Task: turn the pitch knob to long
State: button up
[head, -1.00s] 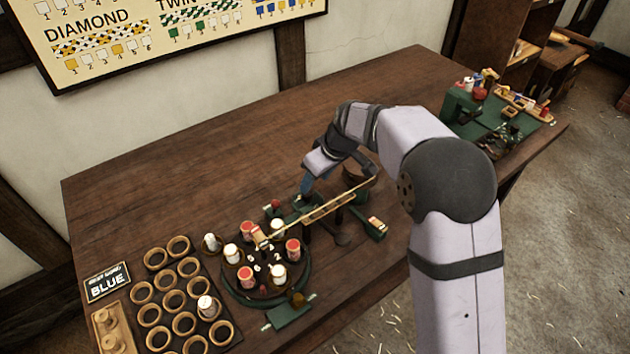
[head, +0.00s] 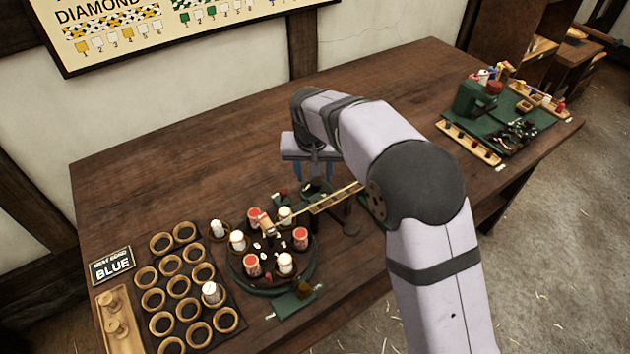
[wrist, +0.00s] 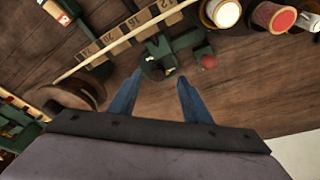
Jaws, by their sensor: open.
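A small green fitting (wrist: 158,62) with a raised part on top, apparently the pitch knob, stands on the table. Its labels and setting are too small to read. It also shows in the head view (head: 316,188), partly under my gripper. My gripper (wrist: 160,76) has its two blue fingers apart, with nothing between them. The fingertips point down toward the fitting, one to each side of it in the wrist view. I cannot tell whether they touch it. In the head view my gripper (head: 313,172) hangs just behind the fitting.
A red ball (wrist: 209,62) sits beside the fitting. A numbered wooden bar (wrist: 118,45) runs close by. The round carrier with red and white bobbins (head: 301,238) stands to the front left, and wooden rings (head: 151,298) lie beyond it. The back of the table (head: 220,150) is clear.

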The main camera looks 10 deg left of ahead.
aim_at(316, 182)
jog(key=m, duration=0.1)
jog(key=m+h, duration=0.1)
jog(key=m, duration=0.1)
jog(key=a+r+m+t, duration=0.1)
jog(key=shift+w+a+m+h+b, duration=0.1)
jog(key=shift+w+m+h+b, duration=0.05)
jog(key=shift+m+h+b, duration=0.2)
jog(key=shift+p+x, duration=0.8)
jog(key=shift+x, duration=2.9)
jog(key=shift+w, duration=0.1)
jog(key=c, duration=1.1)
